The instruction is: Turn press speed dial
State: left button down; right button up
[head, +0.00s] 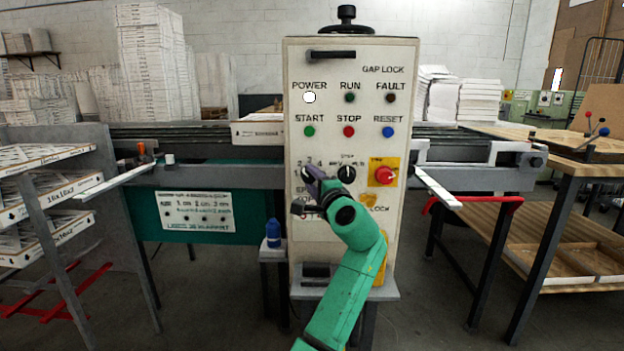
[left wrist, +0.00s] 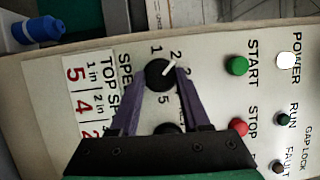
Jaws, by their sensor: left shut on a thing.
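The press speed dial (left wrist: 160,75) is a round black knob with a white pointer mark, on the pale control panel (head: 297,130). In the left wrist view its mark points to the upper right, towards the printed 2 and the number beside it. My left gripper (left wrist: 162,78) has its two purple fingers on either side of the dial, shut on it. In the head view my left gripper (head: 311,180) reaches up to the panel's lower left and covers most of the dial and its scale. My right gripper is out of view.
Right of the dial are a black selector knob (head: 346,174) and a red emergency button (head: 384,175) on a yellow plate. Green start (head: 309,131), red stop (head: 348,131) and blue reset (head: 388,132) buttons sit above. A blue bottle (head: 273,233) stands left of the panel.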

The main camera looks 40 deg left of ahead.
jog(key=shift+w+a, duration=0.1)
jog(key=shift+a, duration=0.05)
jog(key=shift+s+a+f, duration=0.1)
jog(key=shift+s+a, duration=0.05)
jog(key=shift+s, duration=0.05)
pick_arm(q)
jog(key=shift+c, duration=1.8)
grip_release()
jog(key=shift+d, duration=0.1)
jog(key=shift+s+d+f, duration=0.1)
jog(key=shift+s+d, duration=0.05)
jog(key=shift+d, duration=0.1)
jog(key=r+v, duration=0.1)
jog(key=v, duration=1.2)
jog(key=shift+s+d+f+b, duration=0.25)
jog(key=shift+d+f+b, duration=0.1)
jog(key=shift+f+b, duration=0.1)
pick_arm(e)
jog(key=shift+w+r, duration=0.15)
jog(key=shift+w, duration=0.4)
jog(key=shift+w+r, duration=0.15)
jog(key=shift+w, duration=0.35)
